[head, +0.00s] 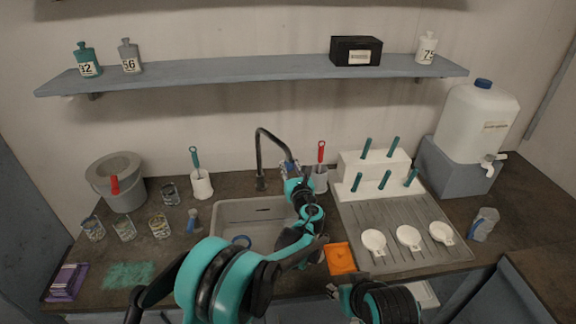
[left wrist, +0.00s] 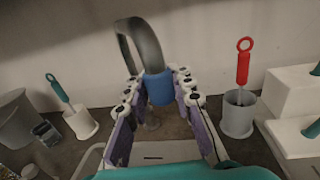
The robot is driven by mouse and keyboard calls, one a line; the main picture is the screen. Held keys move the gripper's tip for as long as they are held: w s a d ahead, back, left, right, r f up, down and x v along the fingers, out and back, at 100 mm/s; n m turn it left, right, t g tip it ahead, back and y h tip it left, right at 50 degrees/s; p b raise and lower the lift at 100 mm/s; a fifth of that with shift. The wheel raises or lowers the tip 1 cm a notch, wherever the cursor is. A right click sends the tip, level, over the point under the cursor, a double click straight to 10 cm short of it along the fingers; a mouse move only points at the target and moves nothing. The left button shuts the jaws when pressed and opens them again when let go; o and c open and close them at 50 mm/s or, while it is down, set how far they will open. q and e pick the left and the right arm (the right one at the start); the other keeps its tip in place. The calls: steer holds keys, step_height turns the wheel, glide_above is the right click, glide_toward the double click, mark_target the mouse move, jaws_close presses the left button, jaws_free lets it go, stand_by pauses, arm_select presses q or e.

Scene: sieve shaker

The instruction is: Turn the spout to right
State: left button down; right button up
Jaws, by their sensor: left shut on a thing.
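The spout (head: 262,140) is a dark curved faucet pipe behind the sink (head: 228,208), and its free end points forward and right. The spout also shows in the left wrist view (left wrist: 146,42), with a blue sleeve (left wrist: 159,88) on its end. My left gripper (head: 289,168) is at the spout's end. In the left wrist view its two purple-and-white fingers (left wrist: 160,92) are shut on the blue sleeve, one on each side. My right gripper (head: 338,290) is low at the front, partly hidden by its own arm; its fingers are unclear.
A holder with a red-handled brush (head: 320,180) stands just right of the spout, close to my left gripper. A teal-handled brush in a holder (head: 201,184) stands to the left. An orange tray (head: 340,258) and a drainboard (head: 400,255) with white dishes lie right of the sink.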

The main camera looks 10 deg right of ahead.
arm_select(q)
steer(key=c, duration=1.3)
jaws_free()
steer(key=shift+s+d, duration=0.1)
steer(key=shift+d, duration=0.2)
steer(key=s, duration=0.4)
steer(key=s+d, duration=0.1)
steer(key=s, duration=0.7)
steer(key=shift+d, duration=0.2)
